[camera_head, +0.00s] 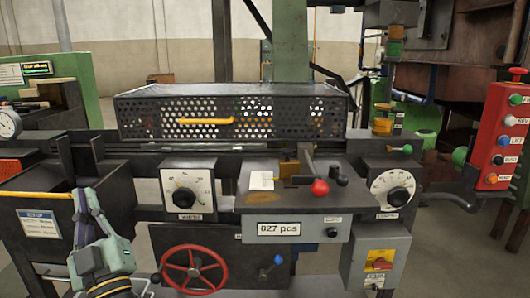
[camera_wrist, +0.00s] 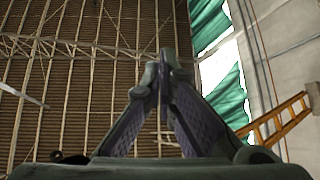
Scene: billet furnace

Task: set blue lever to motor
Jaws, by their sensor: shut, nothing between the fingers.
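A small lever with a blue knob (camera_head: 278,260) sits low on the front of the machine, right of the red handwheel. Its stem slants down to the left from the knob. Small marks near it are too small to read, so I cannot tell its setting. My gripper (camera_head: 84,193) is at the lower left, pointing up, well left of the blue lever and apart from it. In the wrist view my gripper (camera_wrist: 166,58) has its fingertips together with nothing between them, against the roof. The blue lever is not in the wrist view.
The red handwheel (camera_head: 194,268) lies between my gripper and the blue lever. A red-knobbed lever (camera_head: 319,188) sticks out above the counter reading "027 pcs" (camera_head: 279,229). A grey switch box (camera_head: 378,262) stands to the right. A red button box (camera_head: 506,135) hangs at far right.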

